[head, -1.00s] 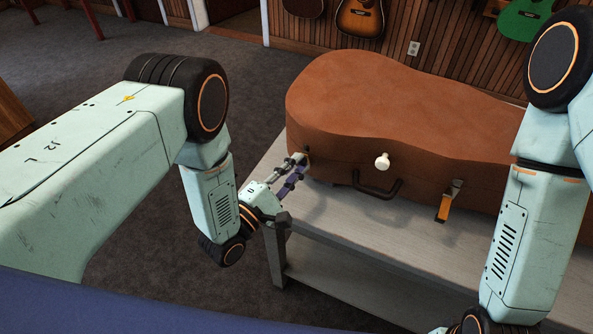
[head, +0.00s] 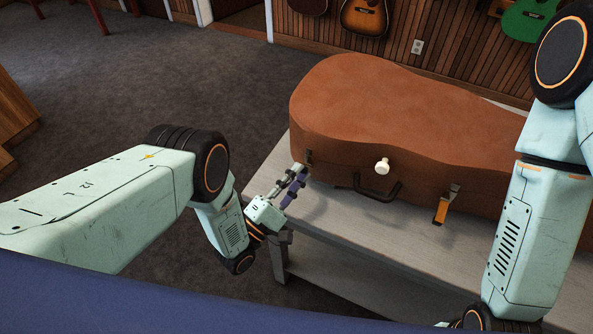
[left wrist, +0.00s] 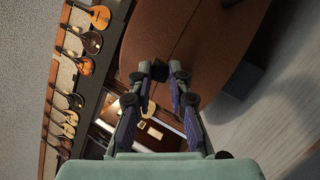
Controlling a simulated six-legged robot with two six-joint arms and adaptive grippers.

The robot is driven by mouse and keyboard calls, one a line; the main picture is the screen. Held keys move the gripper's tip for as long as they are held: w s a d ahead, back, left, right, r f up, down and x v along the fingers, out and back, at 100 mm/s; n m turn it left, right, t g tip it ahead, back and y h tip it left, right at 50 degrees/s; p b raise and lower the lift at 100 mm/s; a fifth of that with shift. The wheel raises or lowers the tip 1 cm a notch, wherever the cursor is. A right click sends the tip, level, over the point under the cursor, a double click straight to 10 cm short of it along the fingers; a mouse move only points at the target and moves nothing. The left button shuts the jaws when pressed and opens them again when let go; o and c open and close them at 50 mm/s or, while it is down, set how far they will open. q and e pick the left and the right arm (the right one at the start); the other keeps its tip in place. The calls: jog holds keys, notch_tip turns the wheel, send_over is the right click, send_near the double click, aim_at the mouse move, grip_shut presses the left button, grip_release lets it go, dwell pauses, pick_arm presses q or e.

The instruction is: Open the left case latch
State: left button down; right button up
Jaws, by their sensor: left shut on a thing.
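The brown case (head: 400,110) lies closed on a grey bench, its handle side toward me. Its left latch (head: 308,156) is a small dark fitting on the front seam near the case's left end. My left gripper (head: 299,171) reaches up to this latch from the front left, and its fingertips close around it. In the left wrist view the fingertips (left wrist: 161,70) meet at the case's edge with a small dark piece between them. The fingers hide most of the latch. My right arm comes down at the right; its gripper is out of sight.
A white knob (head: 382,166) and a dark handle (head: 379,189) sit on the case's front. The right latch (head: 447,203), with an orange tab, hangs down farther right. The bench (head: 350,227) has bare room before the case. Guitars (head: 364,16) hang on the wall behind.

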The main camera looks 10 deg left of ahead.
jog(key=shift+r, duration=0.3)
pick_arm(q)
jog(key=c, duration=1.3)
grip_release()
jog(key=shift+w+f, duration=0.1)
jog(key=shift+o, duration=0.2)
pick_arm(e)
jog(key=shift+f, duration=0.1)
